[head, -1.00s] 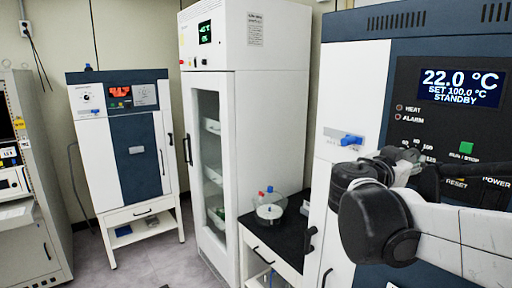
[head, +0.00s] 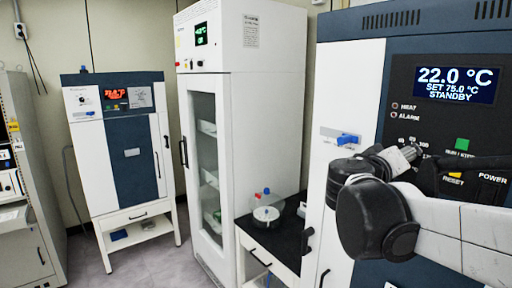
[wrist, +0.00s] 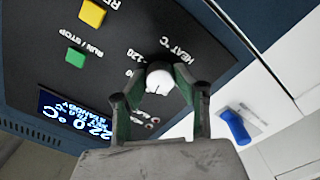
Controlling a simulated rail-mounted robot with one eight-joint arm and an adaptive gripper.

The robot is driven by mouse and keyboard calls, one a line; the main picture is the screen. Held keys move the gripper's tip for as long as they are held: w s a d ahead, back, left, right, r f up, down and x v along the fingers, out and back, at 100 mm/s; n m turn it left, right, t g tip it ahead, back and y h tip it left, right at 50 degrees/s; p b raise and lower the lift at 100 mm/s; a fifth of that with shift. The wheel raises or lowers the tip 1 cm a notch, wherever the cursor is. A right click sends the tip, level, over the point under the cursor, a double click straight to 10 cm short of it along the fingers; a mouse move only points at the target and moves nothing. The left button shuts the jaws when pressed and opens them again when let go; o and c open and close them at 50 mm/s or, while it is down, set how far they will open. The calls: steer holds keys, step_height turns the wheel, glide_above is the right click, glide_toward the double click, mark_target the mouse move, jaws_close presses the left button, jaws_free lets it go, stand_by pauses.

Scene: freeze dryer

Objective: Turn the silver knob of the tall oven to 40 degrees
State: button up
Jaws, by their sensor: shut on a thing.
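The tall oven (head: 360,70) stands at the right in the head view, with a dark control panel. Its display (head: 456,85) reads 22.0 °C, SET 75.0 °C, STANDBY. In the wrist view the silver knob (wrist: 160,80) sits beside the HEAT °C label, looking pale. My gripper (wrist: 160,92) has its two dark green fingers closed on either side of the knob. In the head view my gripper (head: 410,155) is at the panel's lower left, and my arm hides the knob and part of the dial scale.
A green RUN/STOP button (wrist: 76,57) and a yellow RESET button (wrist: 92,13) are near the knob. A blue door latch (head: 347,140) is left of the panel. A black-topped bench (head: 262,236) and a tall white cabinet (head: 252,120) stand further left.

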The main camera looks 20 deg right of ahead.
steer(key=shift+n+b, duration=0.65)
steer(key=shift+n, duration=7.15)
steer(key=o, duration=1.1)
steer(key=shift+r, duration=0.1)
steer(key=shift+v, duration=6)
